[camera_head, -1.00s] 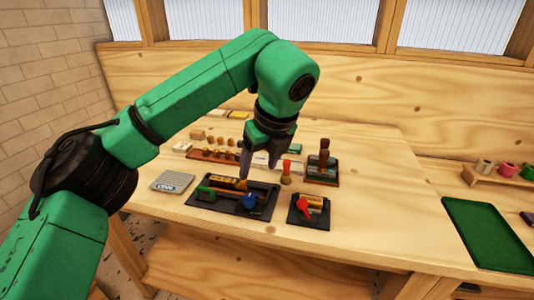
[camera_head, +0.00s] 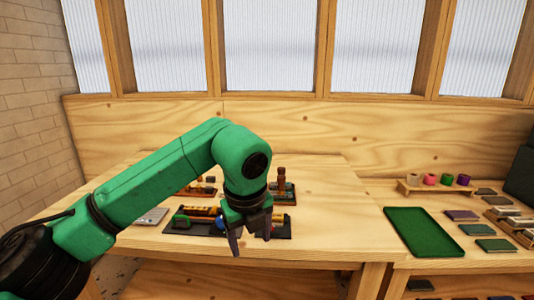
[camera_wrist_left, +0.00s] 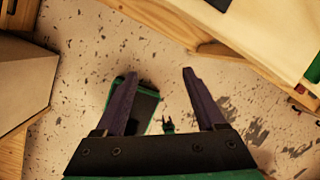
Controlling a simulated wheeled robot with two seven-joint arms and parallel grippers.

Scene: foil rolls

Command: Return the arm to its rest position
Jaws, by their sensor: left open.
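My left gripper (camera_head: 250,236) hangs at the end of the green arm in the head view, at the front edge of the wooden table, pointing down. Its two fingers are apart, and they also show spread in the left wrist view (camera_wrist_left: 158,95). Nothing is between the fingertips. Below them in the wrist view is the speckled floor (camera_wrist_left: 75,90), with a dark, green-edged object (camera_wrist_left: 143,106) behind the left finger. The black tool tray (camera_head: 180,231) lies on the table behind the gripper and is partly hidden. My right gripper is not in view.
A green tray (camera_head: 425,233) lies on the right-hand bench, with a wooden rack (camera_head: 437,187) of coloured rolls behind it. Several flat blocks lie right of the tray. The table (camera_head: 335,225) right of the gripper is clear.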

